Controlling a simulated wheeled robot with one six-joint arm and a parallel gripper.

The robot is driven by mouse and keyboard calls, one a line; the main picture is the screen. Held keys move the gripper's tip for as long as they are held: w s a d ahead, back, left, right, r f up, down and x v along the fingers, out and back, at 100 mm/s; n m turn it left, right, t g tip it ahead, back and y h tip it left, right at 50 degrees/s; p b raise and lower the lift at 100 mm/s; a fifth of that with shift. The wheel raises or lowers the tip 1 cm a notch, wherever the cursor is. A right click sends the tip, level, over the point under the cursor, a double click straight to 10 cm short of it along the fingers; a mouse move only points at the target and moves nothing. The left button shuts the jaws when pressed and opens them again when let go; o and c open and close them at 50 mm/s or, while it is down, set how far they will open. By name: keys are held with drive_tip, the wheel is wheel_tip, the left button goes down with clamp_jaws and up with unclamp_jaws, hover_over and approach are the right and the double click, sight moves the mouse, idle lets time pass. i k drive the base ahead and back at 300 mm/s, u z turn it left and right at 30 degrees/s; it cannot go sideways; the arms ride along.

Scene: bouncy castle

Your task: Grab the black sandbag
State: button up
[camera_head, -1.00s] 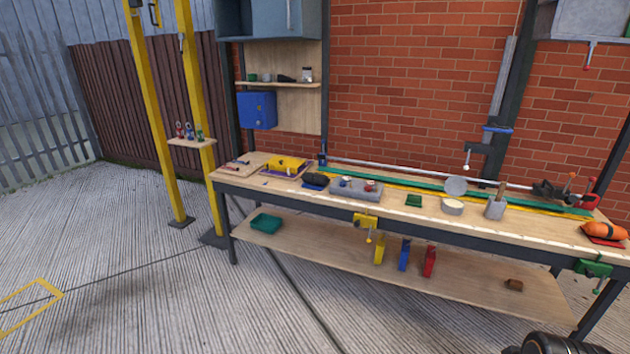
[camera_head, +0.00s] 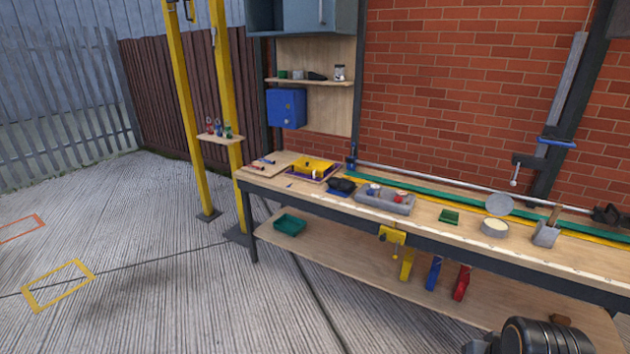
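A black sandbag (camera_head: 342,185) appears to lie on a blue mat (camera_head: 337,193) on the workbench top, just left of a grey tray (camera_head: 390,204). It is small in the view, so its exact shape is hard to make out. A dark ribbed part of my arm (camera_head: 545,337) shows at the bottom right, well in front of the bench and apart from the sandbag. My gripper's fingers are not seen.
The long workbench (camera_head: 470,236) runs along the brick wall. A yellow bin (camera_head: 315,165) sits left of the sandbag. A yellow clamp (camera_head: 393,236) juts from the front edge. Yellow posts (camera_head: 190,110) stand at left. The concrete floor in front is open.

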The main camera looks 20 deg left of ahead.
sight(341, 184)
drive_tip(key=u, duration=0.8)
drive_tip(key=i, duration=1.85)
drive_tip(key=u, duration=0.7)
drive_tip(key=i, duration=1.7)
drive_tip(key=z, duration=0.05)
